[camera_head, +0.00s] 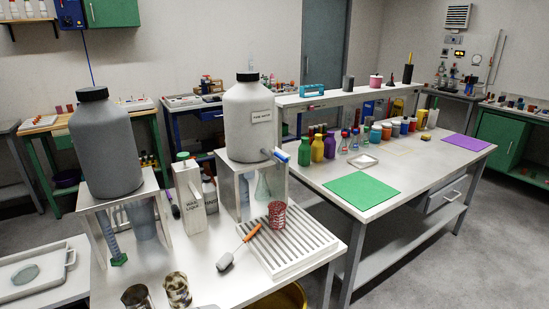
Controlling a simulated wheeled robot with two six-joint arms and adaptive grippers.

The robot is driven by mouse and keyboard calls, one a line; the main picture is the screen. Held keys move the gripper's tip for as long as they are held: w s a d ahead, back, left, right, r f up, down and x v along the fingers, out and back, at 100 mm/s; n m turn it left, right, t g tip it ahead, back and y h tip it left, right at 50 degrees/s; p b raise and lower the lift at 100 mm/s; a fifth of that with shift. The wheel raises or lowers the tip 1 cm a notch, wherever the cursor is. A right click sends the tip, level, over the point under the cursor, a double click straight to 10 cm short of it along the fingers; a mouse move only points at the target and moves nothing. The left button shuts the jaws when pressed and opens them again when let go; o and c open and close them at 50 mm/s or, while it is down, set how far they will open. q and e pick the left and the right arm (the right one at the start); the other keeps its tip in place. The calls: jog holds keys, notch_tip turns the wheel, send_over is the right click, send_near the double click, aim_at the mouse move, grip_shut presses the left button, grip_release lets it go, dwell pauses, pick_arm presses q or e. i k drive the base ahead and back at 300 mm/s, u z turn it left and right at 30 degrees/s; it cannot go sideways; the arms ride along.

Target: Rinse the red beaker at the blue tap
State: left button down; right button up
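The red beaker (277,213) stands upright at the back left of the white ribbed draining rack (310,243); no gripper touches it. No water stream is visible at the tap. Neither of my grippers is in view.
A second carboy (107,150) and a white waste container (193,200) stand further left. Two stained beakers (177,289) are at the front. A side table holds a green mat (361,190) and several bottles.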

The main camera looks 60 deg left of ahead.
aim_at(278, 155)
jog(key=u, duration=1.45)
